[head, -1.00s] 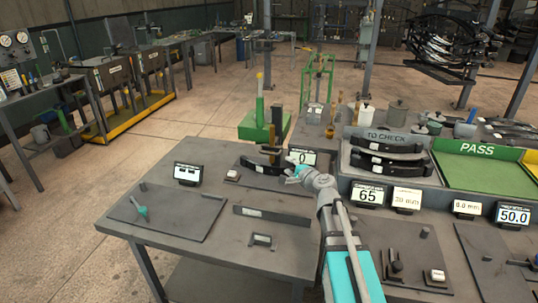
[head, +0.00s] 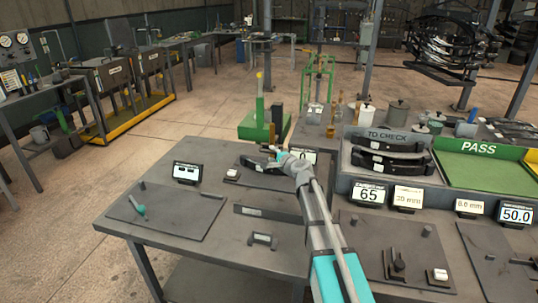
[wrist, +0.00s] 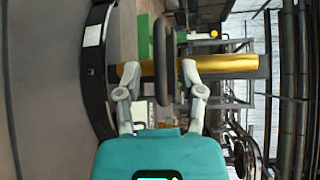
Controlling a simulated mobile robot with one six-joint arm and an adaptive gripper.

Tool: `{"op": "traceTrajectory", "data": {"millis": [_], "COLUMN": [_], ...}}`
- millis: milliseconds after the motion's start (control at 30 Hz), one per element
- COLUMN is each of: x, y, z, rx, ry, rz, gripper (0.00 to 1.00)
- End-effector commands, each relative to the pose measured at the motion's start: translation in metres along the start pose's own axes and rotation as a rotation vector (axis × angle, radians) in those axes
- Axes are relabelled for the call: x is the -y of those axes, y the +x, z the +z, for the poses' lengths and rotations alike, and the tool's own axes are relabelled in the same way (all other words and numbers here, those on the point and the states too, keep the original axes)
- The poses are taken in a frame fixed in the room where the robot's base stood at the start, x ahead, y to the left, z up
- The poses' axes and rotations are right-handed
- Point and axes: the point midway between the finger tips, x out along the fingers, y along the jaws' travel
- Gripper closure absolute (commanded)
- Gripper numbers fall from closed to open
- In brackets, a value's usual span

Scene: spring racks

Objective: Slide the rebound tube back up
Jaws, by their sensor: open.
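In the wrist view, turned sideways, a gold tube (wrist: 230,66) runs across the middle above a black leaf spring (wrist: 97,75). A dark elongated piece (wrist: 161,60) crosses in front of the tube. My gripper (wrist: 160,72) is open, one fingertip on each side of that dark piece, with the tube at the tips. Contact cannot be told. In the head view my gripper (head: 272,151) is at the rear rack on the table, beside its brown upright (head: 272,134). The gripper and arm hide part of this rack and its spring (head: 254,164).
A display (head: 303,157) behind my wrist is partly covered. The TO CHECK tray (head: 352,185) with black springs and the green PASS tray (head: 478,170) stand to the right. A flat plate with a teal lever (head: 138,208) lies at the left.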

Motion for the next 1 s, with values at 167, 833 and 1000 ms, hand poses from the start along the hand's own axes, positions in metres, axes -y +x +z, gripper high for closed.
{"op": "traceTrajectory", "data": {"millis": [167, 833, 1000], "x": [0.000, 0.000, 0.000], "y": [0.019, 0.025, 0.025], "z": [-0.001, 0.000, 0.000], "rx": [0.000, 0.000, 0.000], "ry": [-0.001, -0.001, -0.001], "rz": [0.001, 0.000, 0.000], "gripper": [0.49, 0.84, 1.00]}}
